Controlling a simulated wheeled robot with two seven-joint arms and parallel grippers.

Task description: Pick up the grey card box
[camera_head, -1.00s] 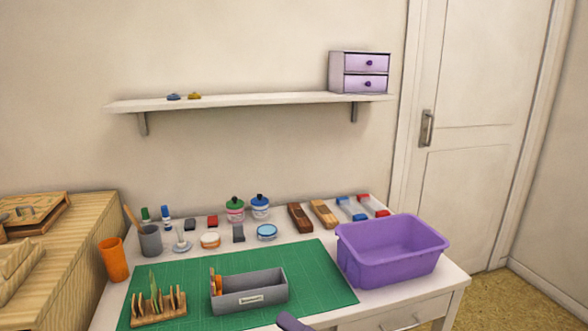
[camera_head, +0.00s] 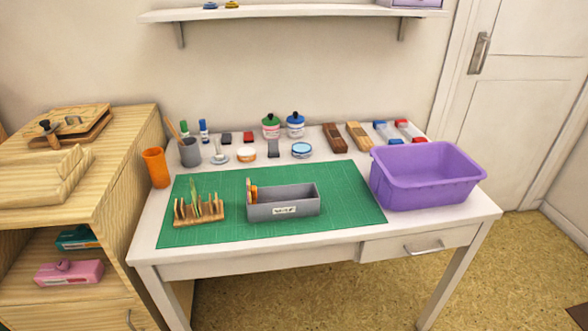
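The grey card box (camera_head: 284,203) stands upright on the green cutting mat (camera_head: 346,205), near the middle of the white table (camera_head: 260,254). It is long and open-topped, with a small white label on its front. Some orange and tan cards (camera_head: 251,190) stand inside at its left end. Neither of my grippers is in view.
A wooden rack with upright pieces (camera_head: 199,211) stands left of the box. A purple tub (camera_head: 426,178) sits at the table's right. Jars, inkpads and blocks line the back. An orange cup (camera_head: 156,168) stands at the left edge. The mat right of the box is clear.

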